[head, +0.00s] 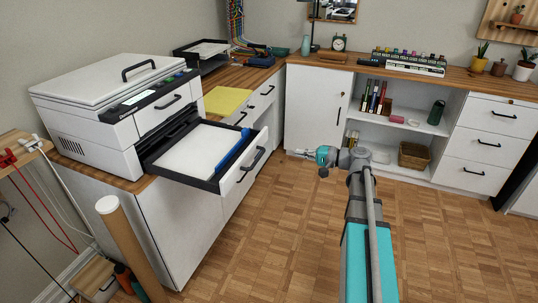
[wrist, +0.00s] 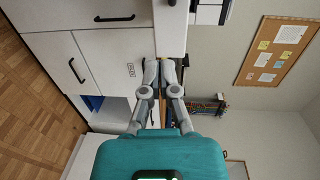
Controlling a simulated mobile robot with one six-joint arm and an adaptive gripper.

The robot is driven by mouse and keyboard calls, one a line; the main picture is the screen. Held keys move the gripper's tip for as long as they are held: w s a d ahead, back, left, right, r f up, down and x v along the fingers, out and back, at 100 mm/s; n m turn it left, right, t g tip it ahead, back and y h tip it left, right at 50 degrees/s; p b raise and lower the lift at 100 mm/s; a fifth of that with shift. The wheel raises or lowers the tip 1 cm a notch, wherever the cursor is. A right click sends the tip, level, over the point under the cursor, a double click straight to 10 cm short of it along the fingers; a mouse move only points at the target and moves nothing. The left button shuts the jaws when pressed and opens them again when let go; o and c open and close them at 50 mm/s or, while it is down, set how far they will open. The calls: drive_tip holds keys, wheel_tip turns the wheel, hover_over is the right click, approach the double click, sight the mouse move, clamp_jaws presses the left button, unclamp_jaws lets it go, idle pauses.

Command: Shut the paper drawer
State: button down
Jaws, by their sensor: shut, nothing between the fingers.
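The paper drawer (head: 245,174) is pulled out of the white printer (head: 110,112) toward the lower right. A stack of white paper (head: 193,154) and a blue strip (head: 236,149) lie in it. Its white front carries a black handle (head: 252,164). My gripper (head: 298,152) is to the right of the drawer front, apart from it, with its fingers pointing left. In the wrist view, which is turned sideways, its fingertips (wrist: 161,64) are together with nothing between them. I cannot pick out the paper drawer for sure in the wrist view.
The printer stands on a wooden-topped white cabinet, with a yellow pad (head: 227,101) behind the drawer. A cardboard tube (head: 122,245) stands at the front left. The parquet floor (head: 275,235) right of the drawer is clear.

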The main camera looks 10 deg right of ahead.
sight(263, 141)
drive_tip(key=shift+w+d+m+t+y+b, duration=0.15)
drive_tip(key=shift+d+t+b, duration=0.1)
drive_tip(key=shift+d, duration=0.35)
drive_tip(key=shift+w+d+m+t+y+b, duration=0.15)
drive_tip(key=shift+d+t+b, duration=0.1)
drive_tip(key=shift+d, duration=0.35)
drive_tip(key=shift+a, duration=0.15)
drive_tip(key=shift+x, duration=6.85)
drive_tip(key=shift+w+f, duration=0.15)
drive_tip(key=shift+w, duration=0.05)
